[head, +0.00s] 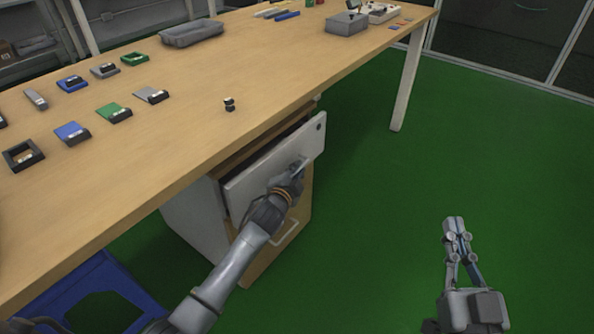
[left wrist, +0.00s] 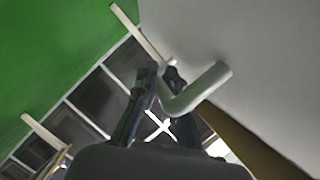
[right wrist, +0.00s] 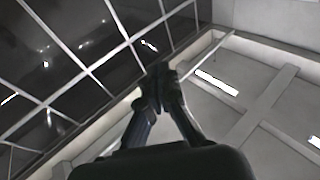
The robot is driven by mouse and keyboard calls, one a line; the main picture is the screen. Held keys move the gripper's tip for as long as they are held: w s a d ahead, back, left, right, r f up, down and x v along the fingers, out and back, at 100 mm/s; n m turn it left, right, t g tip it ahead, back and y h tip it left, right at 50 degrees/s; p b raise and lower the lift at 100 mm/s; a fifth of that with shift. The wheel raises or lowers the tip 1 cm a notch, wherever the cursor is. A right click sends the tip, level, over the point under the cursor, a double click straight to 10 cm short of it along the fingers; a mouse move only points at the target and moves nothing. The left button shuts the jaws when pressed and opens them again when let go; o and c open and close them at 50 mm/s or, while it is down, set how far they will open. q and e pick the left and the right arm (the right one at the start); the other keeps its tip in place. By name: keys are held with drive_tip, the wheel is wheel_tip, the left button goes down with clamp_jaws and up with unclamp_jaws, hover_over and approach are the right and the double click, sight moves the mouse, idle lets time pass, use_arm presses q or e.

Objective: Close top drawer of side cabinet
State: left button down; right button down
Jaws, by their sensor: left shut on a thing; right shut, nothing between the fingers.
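The side cabinet (head: 190,218) stands under the wooden table. Its top drawer has a light grey front (head: 250,180) that stands out from the cabinet body, with a dark gap behind it, so the drawer is partly open. My left gripper (head: 299,166) is at the drawer front, shut on the drawer handle. In the left wrist view the pale bent handle (left wrist: 195,90) passes at the fingertips, beside the drawer front (left wrist: 260,60). My right gripper (head: 453,222) is shut and empty, held over the green floor, away from the cabinet. Part of the handle is hidden by my left gripper.
The wooden table (head: 200,120) carries several small coloured parts, a grey tray (head: 192,33) and a grey box (head: 346,23). A lower drawer with a handle (head: 286,235) is below. A blue stool or crate (head: 95,295) is at lower left. Green floor to the right is clear.

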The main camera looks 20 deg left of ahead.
sight(286, 166)
use_arm(q)
drive_tip(key=shift+a, duration=0.15)
